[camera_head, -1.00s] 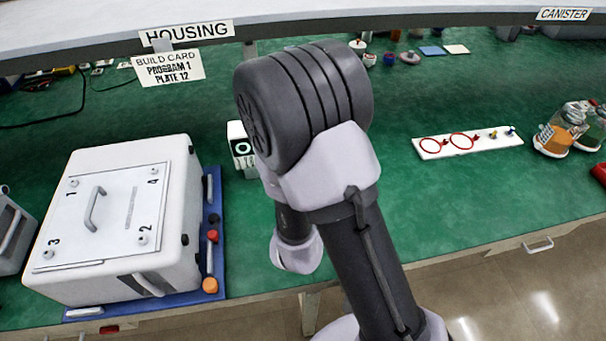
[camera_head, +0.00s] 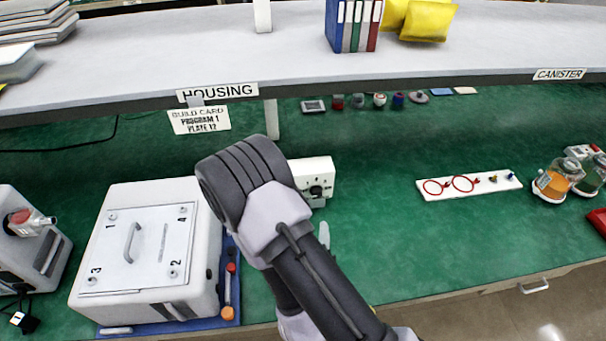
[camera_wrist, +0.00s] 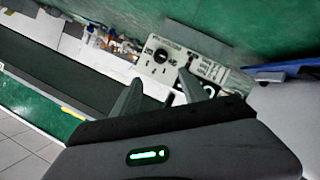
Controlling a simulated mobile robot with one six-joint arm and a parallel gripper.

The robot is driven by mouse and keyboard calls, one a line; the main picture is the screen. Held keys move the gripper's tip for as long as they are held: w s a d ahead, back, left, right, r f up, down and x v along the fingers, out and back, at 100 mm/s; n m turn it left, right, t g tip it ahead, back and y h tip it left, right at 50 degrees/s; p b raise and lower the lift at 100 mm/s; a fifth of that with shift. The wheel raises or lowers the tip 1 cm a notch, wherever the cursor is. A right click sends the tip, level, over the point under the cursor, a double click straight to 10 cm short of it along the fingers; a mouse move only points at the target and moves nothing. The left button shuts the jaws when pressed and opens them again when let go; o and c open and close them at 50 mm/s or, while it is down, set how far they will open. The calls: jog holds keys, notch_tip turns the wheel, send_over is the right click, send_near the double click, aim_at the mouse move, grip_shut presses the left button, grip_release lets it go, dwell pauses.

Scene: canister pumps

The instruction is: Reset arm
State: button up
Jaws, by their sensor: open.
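My arm rises from the lower middle of the head view and bends at a dark ribbed joint in front of the green bench. My gripper (camera_wrist: 160,98) shows in the wrist view as two grey fingers standing apart, with nothing between them. In the head view the gripper is mostly hidden behind my arm. Beyond the fingers in the wrist view is a white control box with a black knob (camera_wrist: 171,62). The same box (camera_head: 318,172) stands on the bench just right of my arm joint in the head view.
A white housing (camera_head: 150,240) with a numbered lid sits left on a blue mat (camera_head: 229,300). A shelf (camera_head: 290,70) overhangs the back. Green bench between box and board is clear.

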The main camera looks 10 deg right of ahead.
jog(key=w+r+m+g+y+b, duration=0.3)
jog(key=r+m+g+b, duration=0.1)
jog(key=r+m, duration=0.55)
jog(key=s+r+g+b, duration=0.1)
jog(key=s+r, duration=0.2)
jog(key=s, duration=0.3)
jog(key=s+d+r+g+y+b, duration=0.1)
jog(key=s+r, duration=0.3)
jog(key=s, duration=0.3)
jog(key=s+r+g+y+b, duration=0.1)
jog(key=s+r+g, duration=0.1)
jog(key=s, duration=0.5)
jog(key=shift+d+r, duration=0.15)
jog(key=shift+r, duration=0.5)
jog(key=shift+s, duration=0.1)
